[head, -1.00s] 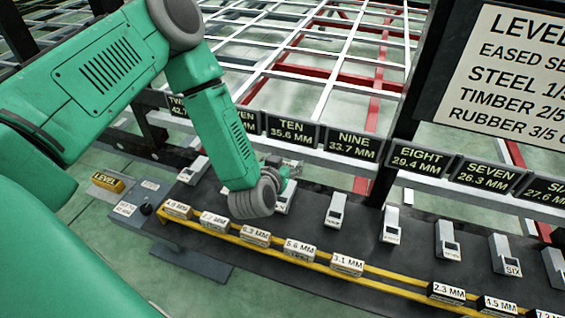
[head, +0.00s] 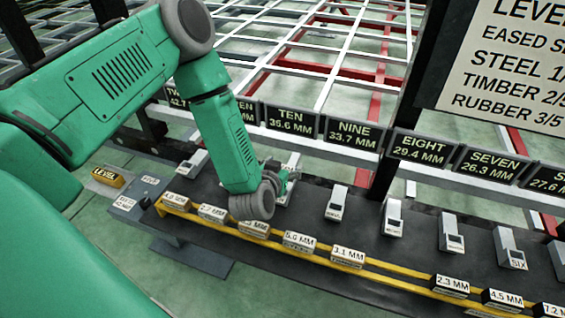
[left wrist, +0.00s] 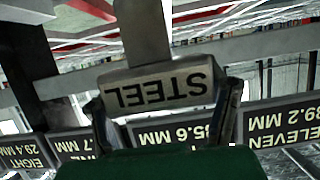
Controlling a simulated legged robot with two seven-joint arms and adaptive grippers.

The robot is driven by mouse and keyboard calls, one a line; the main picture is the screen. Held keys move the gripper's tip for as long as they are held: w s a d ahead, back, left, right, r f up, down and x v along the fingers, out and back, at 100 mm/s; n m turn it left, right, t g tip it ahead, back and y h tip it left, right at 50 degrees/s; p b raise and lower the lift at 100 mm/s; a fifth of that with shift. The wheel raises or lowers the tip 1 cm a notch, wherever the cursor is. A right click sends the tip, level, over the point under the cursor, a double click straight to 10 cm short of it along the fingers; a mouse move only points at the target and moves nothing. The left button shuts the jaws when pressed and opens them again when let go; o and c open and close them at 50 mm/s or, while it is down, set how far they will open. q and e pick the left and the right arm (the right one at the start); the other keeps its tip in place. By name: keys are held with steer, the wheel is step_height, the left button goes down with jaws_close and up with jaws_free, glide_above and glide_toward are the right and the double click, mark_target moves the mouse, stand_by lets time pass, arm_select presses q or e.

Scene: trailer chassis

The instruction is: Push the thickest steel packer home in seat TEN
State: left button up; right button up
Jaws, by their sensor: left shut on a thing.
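My left gripper (head: 287,181) is low over the dark bench, just on the near side of the pale seat (head: 291,162) below the TEN 35.6 MM sign (head: 291,121). In the left wrist view the gripper (left wrist: 165,97) is shut on a grey packer (left wrist: 150,77) marked STEEL, which reads upside down. A finger stands on each side of it. A pale post (left wrist: 142,30) shows beyond the packer; I cannot tell whether they touch. The packer's thickness mark is not visible. In the head view my wrist and fingers hide the packer. My right gripper is not in view.
Several labelled packers stand along the yellow rail, including 3.1 MM (head: 347,257) and 2.3 MM (head: 450,286). Other pale seats, such as the one below NINE (head: 337,202), line the bench. A dark upright post (head: 398,140) stands to the right of NINE.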

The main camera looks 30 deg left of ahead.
arm_select(q)
steer(key=shift+d+f, duration=0.15)
steer(key=shift+f, duration=0.45)
steer(key=shift+a+f, duration=0.1)
steer(key=shift+a, duration=0.25)
steer(key=shift+d, duration=0.35)
steer(key=shift+a, duration=0.15)
steer(key=shift+p, duration=0.35)
stand_by(0.6)
steer(key=shift+f+b, duration=1.75)
steer(key=shift+f, duration=0.85)
steer(key=o, duration=1.6)
